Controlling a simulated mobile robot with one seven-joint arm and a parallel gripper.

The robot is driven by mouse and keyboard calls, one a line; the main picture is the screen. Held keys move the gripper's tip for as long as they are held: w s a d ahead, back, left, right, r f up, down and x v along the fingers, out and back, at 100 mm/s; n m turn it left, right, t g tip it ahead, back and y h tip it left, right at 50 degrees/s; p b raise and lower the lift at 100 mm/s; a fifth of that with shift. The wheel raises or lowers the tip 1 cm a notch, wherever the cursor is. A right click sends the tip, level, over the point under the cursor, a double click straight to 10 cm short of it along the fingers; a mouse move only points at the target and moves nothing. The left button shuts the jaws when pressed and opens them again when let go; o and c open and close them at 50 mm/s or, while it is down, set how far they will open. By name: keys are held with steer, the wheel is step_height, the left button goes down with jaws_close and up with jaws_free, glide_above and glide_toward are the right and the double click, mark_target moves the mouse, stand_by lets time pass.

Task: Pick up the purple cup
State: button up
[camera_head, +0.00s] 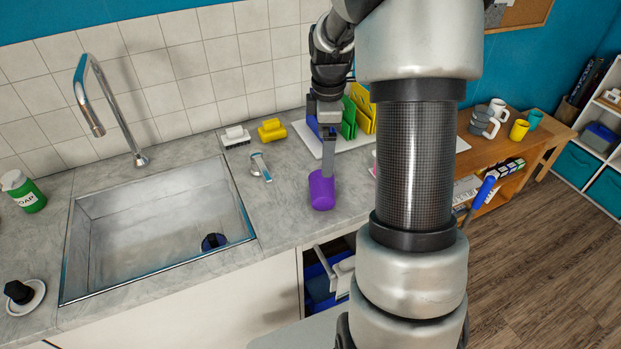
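The purple cup (321,191) is on the grey counter, to the right of the sink and near the counter's front edge. I cannot tell whether it lies on its side or is tilted. My gripper (328,158) points down right above the cup, with a finger reaching down to the cup's upper end. I cannot tell whether the finger touches the cup or is inside it. Only one finger shows clearly, so the opening of the gripper is hidden.
A sink (160,225) with a tap (105,105) is on the left. A peeler-like tool (260,167), a white brush (235,136) and a yellow item (271,130) lie left of the cup. A rack with colored boards (360,110) stands behind.

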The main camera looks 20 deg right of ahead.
mark_target(326, 183)
steer(key=f, duration=1)
steer(key=shift+w+d+f, duration=0.1)
steer(key=shift+w+f, duration=0.05)
steer(key=shift+w, duration=0.05)
steer(key=shift+d+f+p, duration=0.2)
steer(key=shift+f+p, duration=0.15)
steer(key=shift+f, duration=2.3)
steer(key=c, duration=1.2)
